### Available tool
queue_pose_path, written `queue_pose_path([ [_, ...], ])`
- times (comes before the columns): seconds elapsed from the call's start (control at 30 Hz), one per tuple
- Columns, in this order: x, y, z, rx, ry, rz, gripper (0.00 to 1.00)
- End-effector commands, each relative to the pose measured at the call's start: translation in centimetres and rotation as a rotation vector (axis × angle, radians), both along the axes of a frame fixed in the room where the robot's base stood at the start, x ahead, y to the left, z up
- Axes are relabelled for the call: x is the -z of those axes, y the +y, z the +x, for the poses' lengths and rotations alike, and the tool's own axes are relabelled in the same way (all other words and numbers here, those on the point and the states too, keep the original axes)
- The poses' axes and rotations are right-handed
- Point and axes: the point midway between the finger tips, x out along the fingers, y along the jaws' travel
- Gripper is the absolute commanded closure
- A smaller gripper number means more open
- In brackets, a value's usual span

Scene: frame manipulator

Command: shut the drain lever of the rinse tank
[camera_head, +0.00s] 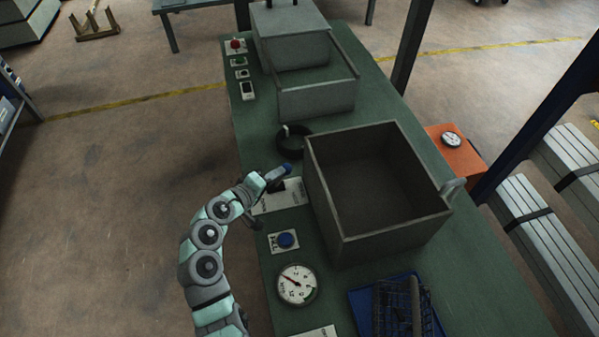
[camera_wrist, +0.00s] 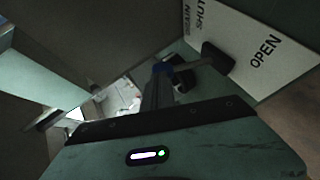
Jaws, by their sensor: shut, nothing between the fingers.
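In the head view the blue end (camera_head: 286,168) is beside the large open grey tank (camera_head: 345,215). My gripper (camera_head: 268,178) is shut and empty, close by the lever's blue end. In the wrist view the dark fingers (camera_wrist: 158,90) overlap the blue end; I cannot tell whether they touch it.
A dark ring (camera_head: 292,142) lies beyond the lever. A blue button (camera_head: 286,240) and a round gauge (camera_head: 297,284) are on the green bench nearer me. A blue basket (camera_head: 360,300) stands at the right. The large tank's wall limits room to the right.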

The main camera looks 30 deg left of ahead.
Motion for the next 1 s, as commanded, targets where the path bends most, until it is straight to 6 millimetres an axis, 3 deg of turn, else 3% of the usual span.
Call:
queue_pose_path([
  [1.0, -1.7, -0.3, -0.3, 0.005, -0.001, -0.005, 1.0],
])
